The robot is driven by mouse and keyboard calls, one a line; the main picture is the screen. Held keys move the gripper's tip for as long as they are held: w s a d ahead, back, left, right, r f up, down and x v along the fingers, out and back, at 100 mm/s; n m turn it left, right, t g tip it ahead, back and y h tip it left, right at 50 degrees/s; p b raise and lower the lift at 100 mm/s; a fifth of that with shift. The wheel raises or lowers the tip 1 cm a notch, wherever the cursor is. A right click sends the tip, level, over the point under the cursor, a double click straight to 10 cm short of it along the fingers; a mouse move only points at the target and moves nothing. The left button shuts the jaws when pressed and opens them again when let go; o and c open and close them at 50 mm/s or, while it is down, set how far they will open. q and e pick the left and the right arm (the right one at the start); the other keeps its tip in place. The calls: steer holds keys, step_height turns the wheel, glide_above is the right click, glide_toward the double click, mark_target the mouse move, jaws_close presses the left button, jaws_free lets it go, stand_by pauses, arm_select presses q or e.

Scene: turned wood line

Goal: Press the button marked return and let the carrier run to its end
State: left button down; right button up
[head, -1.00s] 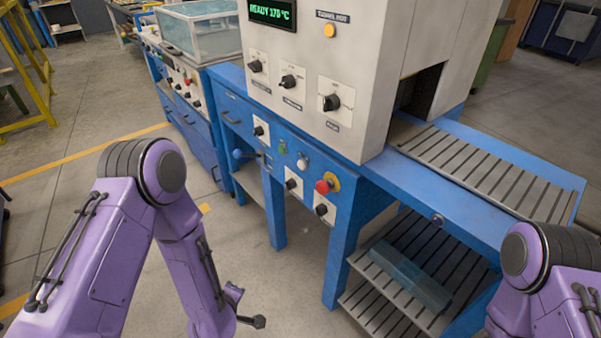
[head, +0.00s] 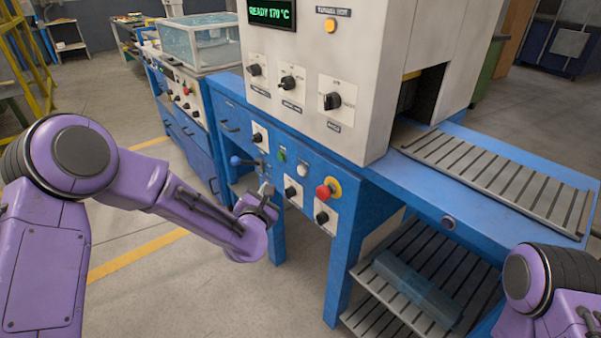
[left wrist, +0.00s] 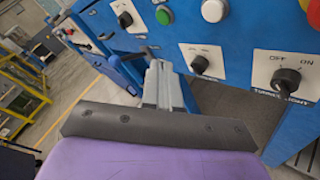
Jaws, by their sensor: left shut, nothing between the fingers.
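A green button (head: 282,155) and a white button (head: 302,170) sit on the blue front panel of the machine. They also show at the top of the left wrist view, green (left wrist: 164,15) and white (left wrist: 214,10). I cannot read which one is marked return. My left gripper (head: 267,188) is shut and empty, just below and in front of these buttons, apart from them as far as I can tell. It also shows in the left wrist view (left wrist: 157,65). No carrier is clearly visible; a yellowish patch shows inside the dark tunnel opening (head: 425,95). My right gripper is out of view.
A red mushroom button (head: 327,190) and black rotary knobs (head: 292,193) sit close by on the panel. A blue ball-ended lever (head: 237,160) sticks out at left. The slatted outfeed (head: 500,175) is empty. The display (head: 270,12) reads READY 170 °C.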

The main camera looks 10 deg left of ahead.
mark_target(301, 171)
arm_select(q)
steer(key=w+d+b, duration=0.1)
steer(key=w+d, duration=0.4)
steer(key=w, duration=0.1)
steer(key=shift+w+d, duration=0.15)
steer(key=shift+w, duration=0.2)
steer(key=shift+w+f, duration=0.1)
stand_by(1.8)
steer(key=shift+w+d, duration=0.25)
